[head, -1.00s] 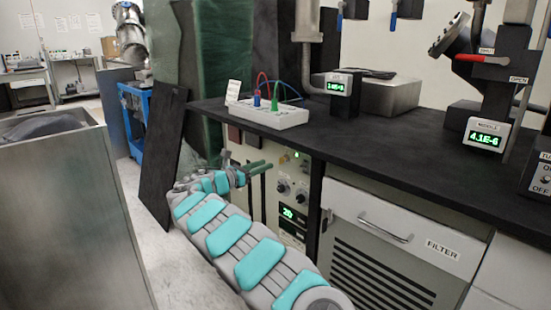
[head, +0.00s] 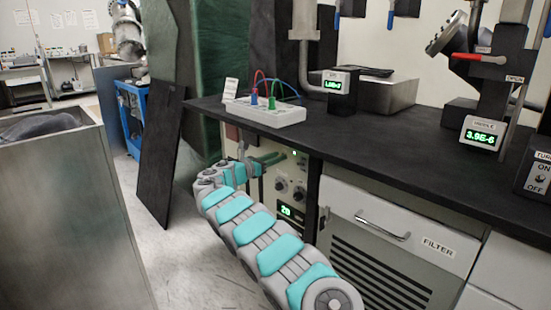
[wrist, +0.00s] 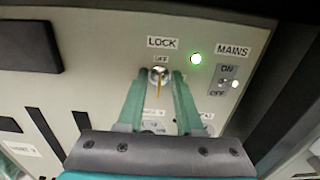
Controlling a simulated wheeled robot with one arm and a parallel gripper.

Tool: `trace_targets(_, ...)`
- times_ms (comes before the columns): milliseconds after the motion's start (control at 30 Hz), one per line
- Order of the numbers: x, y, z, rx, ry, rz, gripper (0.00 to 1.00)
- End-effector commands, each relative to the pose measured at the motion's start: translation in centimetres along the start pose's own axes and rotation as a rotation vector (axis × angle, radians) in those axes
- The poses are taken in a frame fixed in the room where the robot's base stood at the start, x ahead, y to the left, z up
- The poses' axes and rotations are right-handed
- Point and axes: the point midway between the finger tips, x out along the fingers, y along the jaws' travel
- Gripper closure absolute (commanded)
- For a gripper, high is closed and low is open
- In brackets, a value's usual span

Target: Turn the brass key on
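The brass key (wrist: 158,88) sits in a round lock in the wrist view, under a LOCK label (wrist: 162,43) and a small OFF mark. Its bow points roughly straight down in the picture. My gripper (wrist: 160,78) is open, with one green finger on each side of the key and a gap showing on both sides. In the head view my gripper (head: 270,159) is in front of the cream panel (head: 293,209) under the black counter. The key cannot be made out there.
A lit green lamp (wrist: 196,58) and a MAINS toggle (wrist: 222,84) with ON and OFF marks are right of the lock. Knobs (head: 298,193) and a green display (head: 286,211) lie lower on the panel. The black counter (head: 370,138) overhangs it.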

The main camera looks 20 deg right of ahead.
Motion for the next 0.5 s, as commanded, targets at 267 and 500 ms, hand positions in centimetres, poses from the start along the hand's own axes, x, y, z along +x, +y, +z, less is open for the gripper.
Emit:
trace_targets(267, -0.03, 0.01, 0.00, 0.000, 0.000, 0.000, 0.94)
trace_targets(500, -0.03, 0.00, 0.01, 0.001, 0.000, 0.000, 1.00)
